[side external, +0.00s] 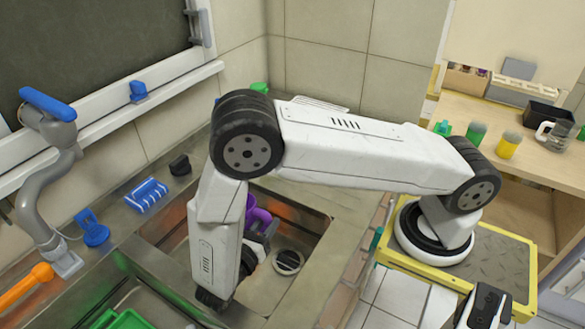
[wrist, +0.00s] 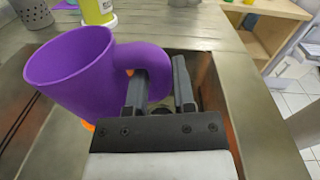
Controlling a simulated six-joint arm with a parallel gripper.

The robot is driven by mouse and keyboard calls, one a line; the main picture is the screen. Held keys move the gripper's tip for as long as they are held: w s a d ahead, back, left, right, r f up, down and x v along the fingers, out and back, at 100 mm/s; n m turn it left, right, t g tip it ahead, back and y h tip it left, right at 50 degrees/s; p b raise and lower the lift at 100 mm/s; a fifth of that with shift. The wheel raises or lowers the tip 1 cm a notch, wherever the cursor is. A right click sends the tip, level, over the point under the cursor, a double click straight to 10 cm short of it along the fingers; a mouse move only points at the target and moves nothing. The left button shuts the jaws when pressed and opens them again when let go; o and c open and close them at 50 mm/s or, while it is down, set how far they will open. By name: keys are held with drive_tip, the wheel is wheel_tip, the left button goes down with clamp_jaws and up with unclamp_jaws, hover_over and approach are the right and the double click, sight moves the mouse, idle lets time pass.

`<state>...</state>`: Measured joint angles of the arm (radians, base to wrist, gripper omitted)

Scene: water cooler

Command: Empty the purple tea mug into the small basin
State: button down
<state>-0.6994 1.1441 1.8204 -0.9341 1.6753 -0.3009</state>
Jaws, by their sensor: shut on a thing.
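The purple mug (wrist: 68,78) is tilted in the wrist view, its mouth toward the upper left. My gripper (wrist: 162,75) is shut on its looped handle (wrist: 150,57), one finger passing through the loop. In the side view the mug (side external: 259,214) is mostly hidden behind my forearm, and my gripper (side external: 265,228) shows just beside it. Both appear over the small metal basin (side external: 308,228), which has a round drain (side external: 287,262). I see no liquid in the mug or falling from it.
A grey faucet (side external: 42,190) with a blue top stands left of the basin. A green item (side external: 125,320) is in the front-left basin.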

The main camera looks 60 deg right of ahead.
drive_tip(key=shift+f+m, duration=0.25)
drive_tip(key=shift+m, duration=0.05)
drive_tip(key=shift+w+f, duration=0.1)
drive_tip(key=shift+w+f+m, duration=0.1)
drive_tip(key=shift+f+m, duration=0.35)
drive_tip(key=shift+m, duration=0.15)
drive_tip(key=shift+r, duration=0.15)
